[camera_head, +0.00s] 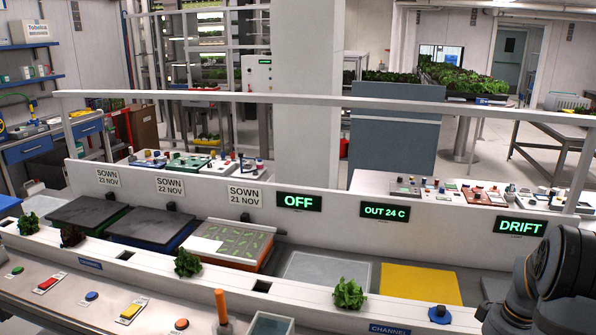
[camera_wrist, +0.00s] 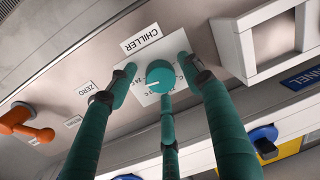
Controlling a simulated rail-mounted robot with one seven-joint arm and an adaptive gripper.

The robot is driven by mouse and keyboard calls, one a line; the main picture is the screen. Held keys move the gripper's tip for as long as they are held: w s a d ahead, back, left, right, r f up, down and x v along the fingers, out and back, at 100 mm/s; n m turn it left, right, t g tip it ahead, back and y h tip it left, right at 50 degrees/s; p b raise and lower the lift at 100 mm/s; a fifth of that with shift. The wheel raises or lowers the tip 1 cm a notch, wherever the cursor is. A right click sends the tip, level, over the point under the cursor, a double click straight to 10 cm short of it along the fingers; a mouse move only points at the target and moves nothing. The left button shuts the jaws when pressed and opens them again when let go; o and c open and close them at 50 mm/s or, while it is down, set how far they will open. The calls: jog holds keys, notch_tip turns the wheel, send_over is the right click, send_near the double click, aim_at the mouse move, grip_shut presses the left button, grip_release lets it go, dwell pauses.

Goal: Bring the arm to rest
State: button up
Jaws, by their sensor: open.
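My gripper (camera_wrist: 157,74) shows in the wrist view with its teal fingers spread apart. The fingers are open around a round teal knob (camera_wrist: 160,76) on a white dial plate labelled CHILLER (camera_wrist: 141,38). Whether any fingertip touches the knob I cannot tell. Nothing is held between the fingers. In the head view my dark arm (camera_head: 548,278) stands at the lower right edge; my gripper and the chiller knob are out of that view.
An orange lever (camera_wrist: 28,128) and a white frame (camera_wrist: 262,42) flank the dial, with a blue knob (camera_wrist: 263,137) lower right. The head view shows lettuce plants (camera_head: 348,294) along the bench, a yellow tray (camera_head: 420,283) and an upright orange handle (camera_head: 221,306).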

jog(key=m, duration=0.1)
jog(key=m+b, duration=0.1)
jog(key=m, duration=0.1)
jog(key=m+b, duration=0.1)
jog(key=shift+f+m, duration=0.25)
jog(key=shift+m, duration=0.15)
jog(key=m+b, duration=0.2)
jog(key=m, duration=0.2)
jog(key=shift+a+t, duration=0.1)
jog(key=shift+t, duration=0.2)
jog(key=m+b, duration=0.2)
jog(key=m, duration=0.2)
jog(key=shift+m+h, duration=0.3)
jog(key=m, duration=0.1)
jog(key=m+b, duration=0.1)
jog(key=m, duration=0.2)
jog(key=shift+r, duration=0.25)
